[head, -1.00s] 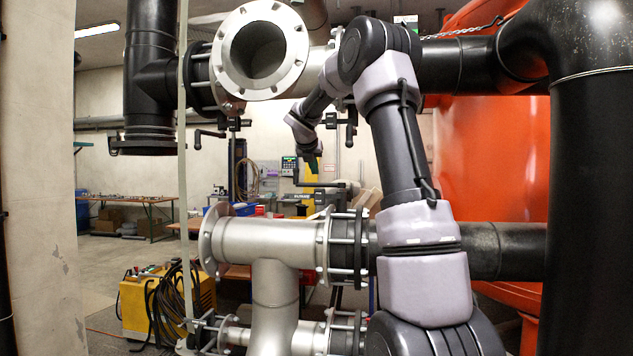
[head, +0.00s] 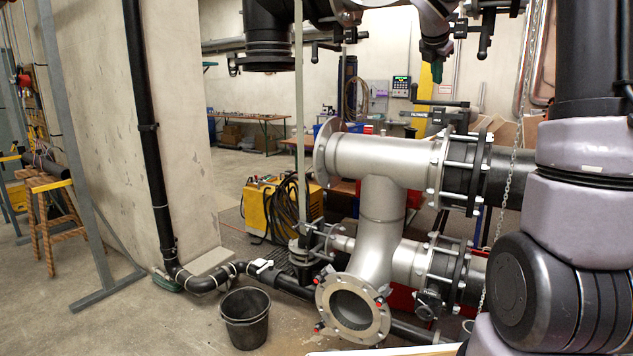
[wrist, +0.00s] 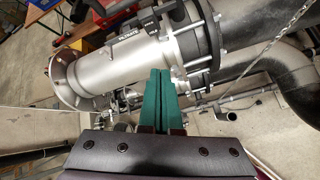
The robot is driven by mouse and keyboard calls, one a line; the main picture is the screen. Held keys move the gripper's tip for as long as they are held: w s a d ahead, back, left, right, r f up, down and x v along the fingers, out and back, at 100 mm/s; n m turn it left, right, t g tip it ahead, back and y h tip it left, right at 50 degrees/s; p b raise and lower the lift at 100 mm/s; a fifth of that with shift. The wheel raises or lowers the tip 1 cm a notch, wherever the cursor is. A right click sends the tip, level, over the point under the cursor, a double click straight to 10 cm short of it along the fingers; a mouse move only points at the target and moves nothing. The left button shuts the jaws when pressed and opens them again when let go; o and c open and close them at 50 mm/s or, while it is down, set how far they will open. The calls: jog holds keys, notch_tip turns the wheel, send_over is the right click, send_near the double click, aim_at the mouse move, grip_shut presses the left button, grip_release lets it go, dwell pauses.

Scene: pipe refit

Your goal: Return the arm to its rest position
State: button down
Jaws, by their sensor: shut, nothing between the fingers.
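My gripper (wrist: 160,74) shows its two green fingers side by side and closed in the wrist view, with nothing held between them. In the head view my gripper (head: 437,72) hangs at the top, right of centre, pointing down, small and partly dark. My arm comes in from the right edge, its upper part cut off by the top of the picture. In the wrist view the fingers overlap the picture of a silver flanged pipe (wrist: 112,72); I see no clear contact. The silver pipe also shows in the head view (head: 385,157).
A lower open flange (head: 352,308) faces me near the floor. A black bucket (head: 245,318) stands left of it. A yellow machine (head: 262,212) with coiled cables is behind. A wooden trestle (head: 50,215) stands at far left. The floor at front left is clear.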

jog(key=s+a+f+m+y, duration=0.2)
jog(key=s+a+f+m, duration=0.1)
jog(key=s+m, duration=0.6)
jog(key=s+a+f+m+y, duration=0.2)
jog(key=s+a+f+m, duration=0.2)
jog(key=s+m, duration=0.5)
jog(key=s+a+f+m+g+y, duration=0.1)
jog(key=s+a+f+m+y, duration=0.2)
jog(key=s, duration=1.5)
jog(key=a+m, duration=0.4)
jog(key=m, duration=0.3)
jog(key=shift+f, duration=0.25)
jog(key=shift+d, duration=0.1)
